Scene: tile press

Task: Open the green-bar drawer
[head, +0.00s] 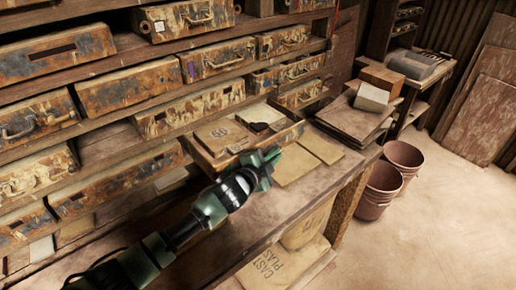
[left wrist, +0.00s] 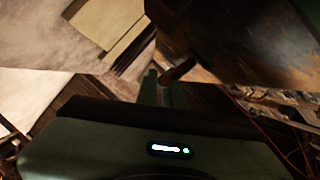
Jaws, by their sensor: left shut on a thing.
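A worn, rusty drawer (head: 288,137) stands pulled out of the shelf, its inside showing with a piece marked 56 (head: 221,134) and a small dark object. My left gripper (head: 262,165) is at the front of this drawer. In the left wrist view, its fingers (left wrist: 163,90) are shut on the drawer's brown handle (left wrist: 179,70), beside the dark drawer front (left wrist: 240,35). I cannot make out a green bar; the gripper hides part of the front. My right gripper is out of view.
Several other rusty drawers (head: 110,85) fill the shelves at left and behind. Flat sheets (head: 318,143) lie on the bench (head: 262,215) right of the open drawer. Boards with a box (head: 372,97) stand further right. Buckets (head: 385,180) and a sack (head: 285,265) are lower down.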

